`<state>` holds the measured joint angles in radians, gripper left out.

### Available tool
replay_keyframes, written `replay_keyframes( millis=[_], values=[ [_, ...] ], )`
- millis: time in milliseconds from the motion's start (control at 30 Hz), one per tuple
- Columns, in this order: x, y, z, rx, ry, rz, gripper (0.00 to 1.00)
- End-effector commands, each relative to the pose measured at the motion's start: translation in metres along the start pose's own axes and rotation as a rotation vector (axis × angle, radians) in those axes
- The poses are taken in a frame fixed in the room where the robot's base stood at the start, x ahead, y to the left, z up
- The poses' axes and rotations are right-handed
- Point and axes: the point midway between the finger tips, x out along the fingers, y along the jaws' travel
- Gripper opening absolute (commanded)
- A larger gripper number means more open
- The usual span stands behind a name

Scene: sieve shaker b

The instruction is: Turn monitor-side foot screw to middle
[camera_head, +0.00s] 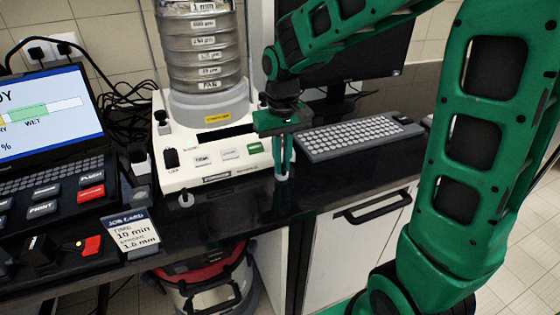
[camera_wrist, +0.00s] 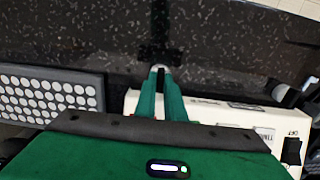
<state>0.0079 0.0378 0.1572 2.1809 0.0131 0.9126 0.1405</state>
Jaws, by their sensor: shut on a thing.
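The sieve shaker (camera_head: 215,165) is a cream machine carrying a stack of metal sieves, standing on the black worktop. Its monitor-side foot screw (camera_head: 282,177) is a small pale knob under the front right corner, and it also shows in the wrist view (camera_wrist: 158,69). My gripper (camera_head: 283,168) points down at that corner, with its green fingers shut on the foot screw. In the wrist view my gripper (camera_wrist: 160,78) has its fingertips close together around the screw, which they partly hide. The other front foot screw (camera_head: 186,200) stands free under the front left corner.
A grey keyboard (camera_head: 355,137) lies close to the right of my gripper, before the monitor (camera_head: 355,60). A job card (camera_head: 131,232) and a laptop (camera_head: 45,115) are at the left. The worktop's front strip (camera_head: 225,212) is clear.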

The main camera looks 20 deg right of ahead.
Motion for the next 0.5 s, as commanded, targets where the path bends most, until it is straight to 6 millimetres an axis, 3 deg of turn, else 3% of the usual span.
replay_keyframes(
  millis=[200, 233, 267, 500],
  values=[
    [-0.0027, -0.0001, -0.0039, 0.001, 0.012, -0.001, 0.00],
    [-0.0027, -0.0001, -0.0039, 0.001, 0.012, -0.001, 0.12],
    [-0.0028, -0.0001, -0.0040, 0.001, 0.013, -0.001, 0.17],
    [-0.0014, -0.0002, -0.0019, -0.001, 0.006, -0.001, 0.17]
  ],
)
